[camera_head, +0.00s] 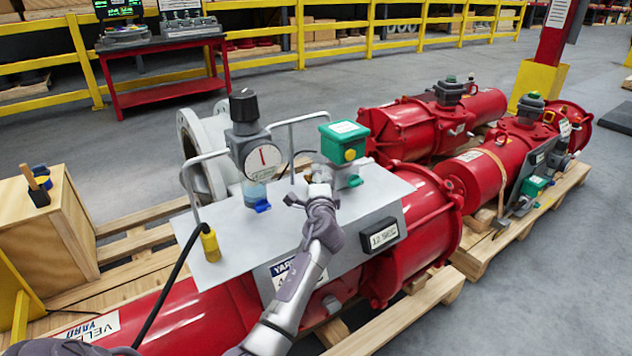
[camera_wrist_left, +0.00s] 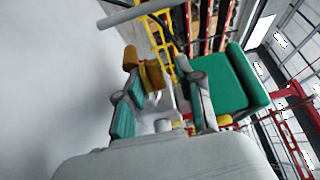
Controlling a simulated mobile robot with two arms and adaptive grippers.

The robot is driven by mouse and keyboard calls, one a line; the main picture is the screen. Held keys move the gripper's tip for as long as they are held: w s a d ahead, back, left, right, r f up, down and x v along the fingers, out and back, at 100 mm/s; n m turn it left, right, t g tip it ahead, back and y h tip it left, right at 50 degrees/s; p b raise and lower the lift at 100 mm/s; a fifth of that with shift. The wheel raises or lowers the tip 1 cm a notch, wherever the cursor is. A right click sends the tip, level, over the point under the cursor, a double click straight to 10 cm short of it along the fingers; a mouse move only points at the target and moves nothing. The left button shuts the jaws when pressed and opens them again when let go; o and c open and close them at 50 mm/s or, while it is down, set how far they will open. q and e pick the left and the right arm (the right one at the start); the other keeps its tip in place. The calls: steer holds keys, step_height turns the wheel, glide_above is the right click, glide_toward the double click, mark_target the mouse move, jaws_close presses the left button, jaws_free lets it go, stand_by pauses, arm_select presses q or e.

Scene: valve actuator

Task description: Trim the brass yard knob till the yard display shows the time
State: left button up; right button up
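My left gripper (camera_head: 318,188) is over the grey panel (camera_head: 225,255) of the front red actuator, just in front of the green box (camera_head: 345,138) with a yellow button. In the left wrist view its two fingers (camera_wrist_left: 163,100) stand apart. A brass-coloured knob-like part (camera_wrist_left: 150,74) shows between and beyond the fingertips, nearer the left one; I cannot tell if they touch it. My right gripper is not in view.
A pressure gauge (camera_head: 262,162) with a black-topped regulator stands left of the gripper. Bent grey tubes and a yellow cable fitting (camera_head: 209,244) rise from the panel. A wooden crate (camera_head: 50,228) stands at left. More red actuators (camera_head: 480,175) lie on pallets at right.

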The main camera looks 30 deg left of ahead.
arm_select(q)
steer(key=shift+f, duration=0.15)
steer(key=shift+s+d, duration=0.15)
steer(key=v, duration=1.1)
steer(key=shift+s+d, duration=0.25)
steer(key=shift+s, duration=0.05)
